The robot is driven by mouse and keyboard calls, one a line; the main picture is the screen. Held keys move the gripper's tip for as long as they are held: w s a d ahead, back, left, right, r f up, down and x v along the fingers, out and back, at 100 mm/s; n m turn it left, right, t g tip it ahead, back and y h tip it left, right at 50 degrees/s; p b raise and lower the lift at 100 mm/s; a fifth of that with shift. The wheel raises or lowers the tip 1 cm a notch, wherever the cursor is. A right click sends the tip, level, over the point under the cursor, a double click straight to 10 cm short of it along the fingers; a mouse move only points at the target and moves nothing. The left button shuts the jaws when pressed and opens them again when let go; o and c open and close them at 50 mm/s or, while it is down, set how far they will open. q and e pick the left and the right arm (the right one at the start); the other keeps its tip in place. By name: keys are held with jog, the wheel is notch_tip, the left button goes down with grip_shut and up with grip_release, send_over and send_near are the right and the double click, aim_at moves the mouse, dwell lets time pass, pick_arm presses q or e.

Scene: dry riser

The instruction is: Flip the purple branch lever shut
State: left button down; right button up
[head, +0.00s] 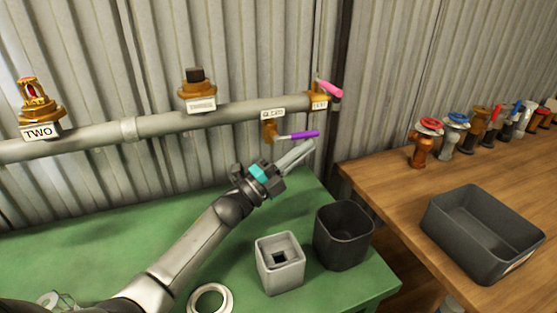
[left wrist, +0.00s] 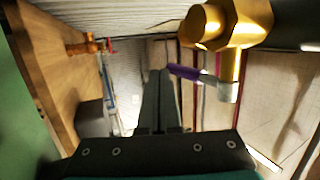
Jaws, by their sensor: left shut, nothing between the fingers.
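The purple branch lever (head: 305,135) sticks out to the right, roughly level, from a brass branch valve (head: 269,130) under the grey riser pipe (head: 220,113). In the left wrist view the lever (left wrist: 183,72) reaches left from the brass valve body (left wrist: 225,35). My left gripper (head: 310,147) is shut and empty, with its fingertips just below the lever's free end. In the left wrist view the fingertips (left wrist: 160,78) are close to the lever's tip; I cannot tell whether they touch. My right gripper is not in view.
A pink lever (head: 329,88) sits at the pipe's right end. A dark tray (head: 482,238) and several valves (head: 425,143) are on the wooden bench.

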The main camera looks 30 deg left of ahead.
pick_arm(q)
jog(key=v, duration=1.2)
jog(key=shift+w+p, duration=0.15)
jog(key=shift+p, duration=0.15)
jog(key=shift+a+f, duration=0.1)
jog(key=shift+f, duration=0.05)
